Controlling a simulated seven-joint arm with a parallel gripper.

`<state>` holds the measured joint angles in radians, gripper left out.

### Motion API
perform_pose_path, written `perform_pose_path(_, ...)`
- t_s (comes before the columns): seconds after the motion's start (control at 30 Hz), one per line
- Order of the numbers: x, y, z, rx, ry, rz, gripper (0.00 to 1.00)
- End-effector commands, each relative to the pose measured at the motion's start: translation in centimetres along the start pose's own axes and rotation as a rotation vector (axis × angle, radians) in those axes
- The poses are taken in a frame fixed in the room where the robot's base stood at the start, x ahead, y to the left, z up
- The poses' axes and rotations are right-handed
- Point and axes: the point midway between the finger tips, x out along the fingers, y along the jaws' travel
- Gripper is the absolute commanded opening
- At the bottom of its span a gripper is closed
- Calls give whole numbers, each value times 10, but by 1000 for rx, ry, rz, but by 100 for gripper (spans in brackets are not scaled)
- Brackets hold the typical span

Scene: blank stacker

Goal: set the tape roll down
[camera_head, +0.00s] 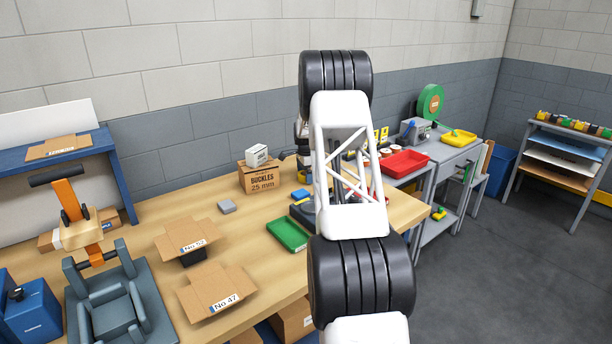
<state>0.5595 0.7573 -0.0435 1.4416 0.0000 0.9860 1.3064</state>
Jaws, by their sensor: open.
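My white and black arm (349,150) stands upright across the middle of the view and hides part of the workbench behind it. My gripper's fingertips cannot be made out; they seem hidden behind the arm. A small grey and dark part shows at the arm's left edge, too small to identify. I cannot identify a tape roll with certainty. Small pale round things (384,153) lie on the grey bench behind the red tray, too small to name.
The wooden workbench (150,208) holds a SUCKLES box (260,178), open cartons No 52 (187,238) and No 47 (216,289), a green tray (288,235), a grey block (227,206) and a grey-blue fixture (116,305). A red tray (404,163) sits on the grey bench.

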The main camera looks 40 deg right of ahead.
Motion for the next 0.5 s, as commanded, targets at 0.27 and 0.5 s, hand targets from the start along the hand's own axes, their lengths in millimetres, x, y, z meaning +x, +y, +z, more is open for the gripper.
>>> perform_pose_path(0.27, -28, 0, 0, 0, 1, -2, 97)
perform_pose_path(0.5, -66, 0, 0, 0, 1, -3, 97)
